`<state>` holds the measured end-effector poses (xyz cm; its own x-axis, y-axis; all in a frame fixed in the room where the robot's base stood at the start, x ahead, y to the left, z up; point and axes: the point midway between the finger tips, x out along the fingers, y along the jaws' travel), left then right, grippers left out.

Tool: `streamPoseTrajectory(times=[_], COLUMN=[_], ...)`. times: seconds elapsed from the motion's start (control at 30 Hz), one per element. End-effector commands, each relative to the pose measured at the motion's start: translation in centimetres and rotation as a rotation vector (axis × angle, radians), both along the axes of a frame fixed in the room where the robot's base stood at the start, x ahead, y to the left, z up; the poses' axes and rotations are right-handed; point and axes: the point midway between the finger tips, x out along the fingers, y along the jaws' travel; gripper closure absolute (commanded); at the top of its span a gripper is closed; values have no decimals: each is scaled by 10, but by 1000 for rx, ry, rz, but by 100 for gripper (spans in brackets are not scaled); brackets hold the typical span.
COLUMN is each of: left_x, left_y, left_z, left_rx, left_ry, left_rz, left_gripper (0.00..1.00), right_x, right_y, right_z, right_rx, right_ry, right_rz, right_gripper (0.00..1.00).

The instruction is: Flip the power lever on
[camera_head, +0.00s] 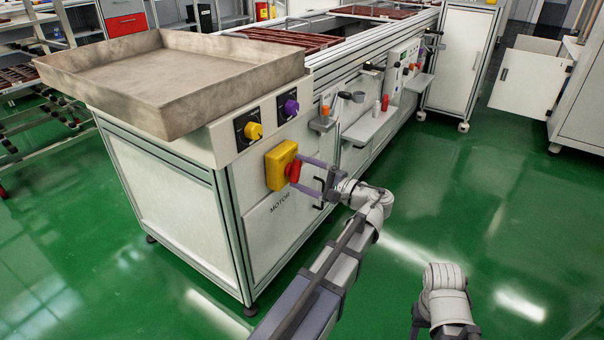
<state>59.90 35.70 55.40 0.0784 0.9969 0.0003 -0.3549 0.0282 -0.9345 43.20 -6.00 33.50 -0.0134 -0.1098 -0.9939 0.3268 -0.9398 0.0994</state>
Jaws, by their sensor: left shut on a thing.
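A yellow switch box (280,157) is fixed to the side panel of the conveyor cabinet, above the word MOTOR. A red lever (293,171) sticks out from its front. My left gripper (297,172) reaches in from the right of the box, with one finger above the red lever and one below it. It is shut on the lever. The fingers partly cover the lever, so its exact angle is hard to tell. Part of my right arm (445,293) shows at the lower right; its gripper is not visible.
A yellow knob (253,131) and a purple knob (290,108) sit above the switch box, under a large empty metal tray (170,75). A small shelf (371,128) and a black handle (318,193) project from the cabinet side. The green floor to the right is clear.

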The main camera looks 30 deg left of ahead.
Motion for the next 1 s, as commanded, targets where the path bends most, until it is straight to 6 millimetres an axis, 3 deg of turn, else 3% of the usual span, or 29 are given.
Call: streamPoseTrajectory(times=[0.4, 1.0], left_x=[1, 1], left_y=[-1, -1], left_z=[-1, -2], left_rx=[14, 18], left_ry=[216, 263], left_rz=[0, 0], left_gripper=[71, 71], right_x=[0, 0], right_y=[0, 0], right_z=[-1, -1], right_rx=[0, 0], right_ry=[0, 0], right_rz=[0, 0], right_gripper=[50, 50])
